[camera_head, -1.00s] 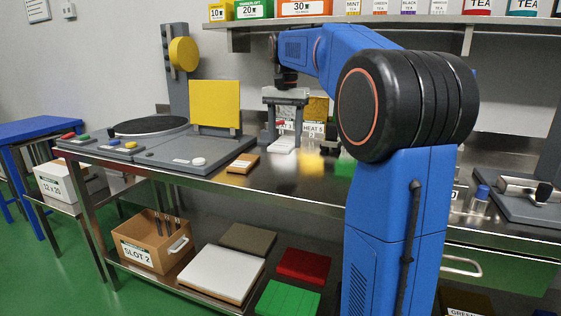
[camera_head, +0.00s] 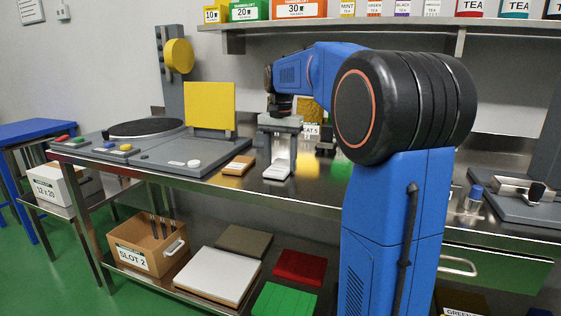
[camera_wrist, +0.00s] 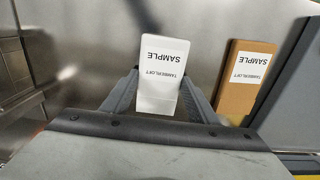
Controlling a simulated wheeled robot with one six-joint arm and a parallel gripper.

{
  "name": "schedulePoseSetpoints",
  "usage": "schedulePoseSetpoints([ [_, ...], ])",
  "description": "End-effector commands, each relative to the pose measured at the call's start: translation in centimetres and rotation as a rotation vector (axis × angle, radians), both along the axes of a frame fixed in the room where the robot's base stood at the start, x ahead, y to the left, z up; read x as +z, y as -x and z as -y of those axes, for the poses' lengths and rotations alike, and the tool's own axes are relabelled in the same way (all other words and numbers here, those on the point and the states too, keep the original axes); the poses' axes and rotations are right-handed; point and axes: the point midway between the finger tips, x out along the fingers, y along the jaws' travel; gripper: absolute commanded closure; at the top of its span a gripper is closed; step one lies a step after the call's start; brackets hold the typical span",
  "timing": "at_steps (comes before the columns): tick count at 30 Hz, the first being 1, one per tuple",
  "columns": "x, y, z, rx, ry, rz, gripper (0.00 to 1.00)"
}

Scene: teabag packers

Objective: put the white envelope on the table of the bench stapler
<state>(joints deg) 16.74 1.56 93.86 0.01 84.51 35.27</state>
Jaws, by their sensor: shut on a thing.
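The white envelope (camera_head: 280,160) is between the fingers of my gripper (camera_head: 278,150), over the metal bench left of my arm. In the wrist view, the white envelope (camera_wrist: 160,100) has a label reading SAMPLE and TAMBERLOFT, upside down. The gripper's fingers (camera_wrist: 158,98) are shut on its two sides. In the head view its lower end looks close to the bench top; I cannot tell whether it touches. I cannot tell for sure which machine is the bench stapler.
A brown envelope (camera_head: 238,165) lies to the left, also in the wrist view (camera_wrist: 245,75), beside a grey machine base (camera_head: 180,160) with a yellow panel (camera_head: 208,106). A grey machine (camera_head: 520,200) stands at the right. A shelf (camera_head: 330,20) with boxes runs above.

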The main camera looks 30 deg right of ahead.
Motion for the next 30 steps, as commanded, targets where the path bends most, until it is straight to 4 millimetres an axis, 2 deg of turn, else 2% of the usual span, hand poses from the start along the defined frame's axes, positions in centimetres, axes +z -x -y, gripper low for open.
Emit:
schedulePoseSetpoints([
  [2, -0.2, 0.0, 0.0, 0.0, -0.001, -0.001, 0.67],
  [3, -0.2, 0.0, 0.0, 0.0, 0.0, 0.0, 0.39],
  [5, -0.2, 0.0, 0.0, 0.0, 0.0, 0.0, 0.28],
  [17, 0.4, 0.0, 0.0, 0.0, 0.0, 0.0, 0.28],
  [22, 2.7, 0.0, 0.0, 0.0, 0.001, 0.001, 0.28],
  [30, 8.0, -0.1, 0.0, 0.0, 0.001, 0.002, 0.28],
])
